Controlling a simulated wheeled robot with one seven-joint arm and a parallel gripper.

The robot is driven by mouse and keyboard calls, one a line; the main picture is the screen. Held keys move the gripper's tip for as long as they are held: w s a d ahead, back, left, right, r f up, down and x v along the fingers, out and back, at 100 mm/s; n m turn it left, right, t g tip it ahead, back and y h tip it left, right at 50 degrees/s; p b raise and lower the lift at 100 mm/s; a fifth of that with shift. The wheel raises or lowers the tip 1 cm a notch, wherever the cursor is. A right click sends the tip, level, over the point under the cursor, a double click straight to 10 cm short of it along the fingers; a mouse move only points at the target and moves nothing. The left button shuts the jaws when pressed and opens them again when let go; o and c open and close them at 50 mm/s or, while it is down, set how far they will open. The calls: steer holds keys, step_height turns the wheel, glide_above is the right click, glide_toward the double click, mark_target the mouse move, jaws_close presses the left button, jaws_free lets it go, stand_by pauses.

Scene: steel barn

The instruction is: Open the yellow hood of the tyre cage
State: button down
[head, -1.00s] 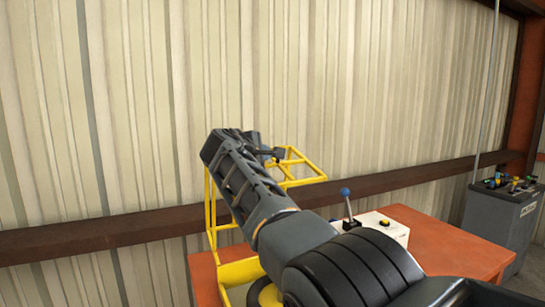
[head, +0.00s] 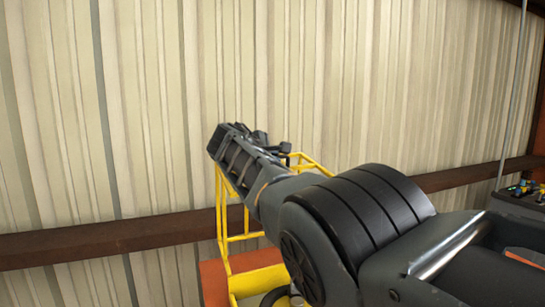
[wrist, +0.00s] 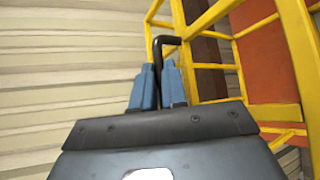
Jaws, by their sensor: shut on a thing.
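The tyre cage is a yellow bar frame (head: 221,215) on the orange table, partly hidden behind my arm in the head view. Its yellow hood (head: 310,159) shows as bars just right of my gripper (head: 286,147); yellow bars also fill the right of the wrist view. In the wrist view my gripper (wrist: 157,82) has its two blue fingers shut on a black bent handle (wrist: 157,55), whose top end hooks over near a yellow bar. The head view does not show clearly how far the hood is raised.
The corrugated wall (head: 330,80) with a brown beam (head: 110,240) stands close behind the cage. The orange table (head: 214,280) is mostly covered by my arm. A grey box with coloured knobs (head: 522,200) is at the far right.

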steer(key=shift+w+a+r, duration=0.1)
steer(key=shift+w+r, duration=0.1)
steer(key=shift+r, duration=0.65)
steer(key=c, duration=1.2)
jaws_free()
steer(key=shift+w+f, duration=0.1)
steer(key=shift+f, duration=0.15)
steer(key=shift+o, duration=0.2)
steer(key=shift+f, duration=0.15)
steer(key=shift+f, duration=0.15)
steer(key=shift+v, duration=1.4)
steer(key=shift+b+v, duration=0.5)
steer(key=shift+v, duration=2.1)
